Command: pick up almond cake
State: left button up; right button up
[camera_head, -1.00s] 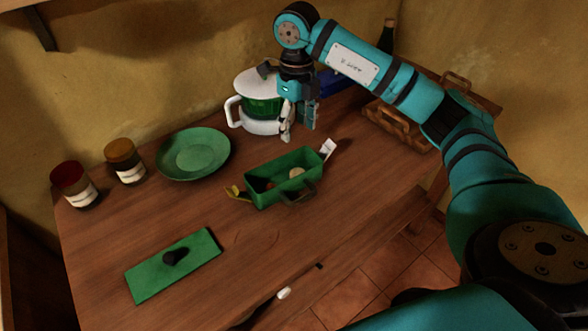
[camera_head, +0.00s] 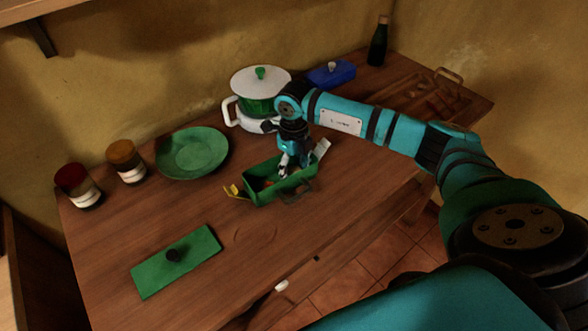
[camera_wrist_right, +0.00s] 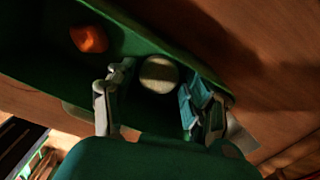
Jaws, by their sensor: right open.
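The likely almond cake (camera_wrist_right: 158,74) is a small pale round piece inside the green box (camera_wrist_right: 45,72) in the right wrist view. It lies between the two fingers of my right gripper (camera_wrist_right: 155,100), which is open around it; I cannot tell if they touch it. In the head view, my right gripper (camera_head: 289,172) points down into the green box (camera_head: 262,190) on the wooden counter and hides the cake there. An orange piece (camera_wrist_right: 89,39) lies in the same box, to the left of the cake. My left gripper is not in view.
A white and green pot (camera_head: 262,98) stands behind the box. A green plate (camera_head: 192,153), two jars (camera_head: 126,162) and a flat green lid (camera_head: 178,262) are to the left. A blue box (camera_head: 331,74), a dark bottle (camera_head: 378,42) and a wooden tray (camera_head: 428,103) are at the back right.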

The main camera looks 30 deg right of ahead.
jog(key=shift+f, duration=0.15)
jog(key=c, duration=0.7)
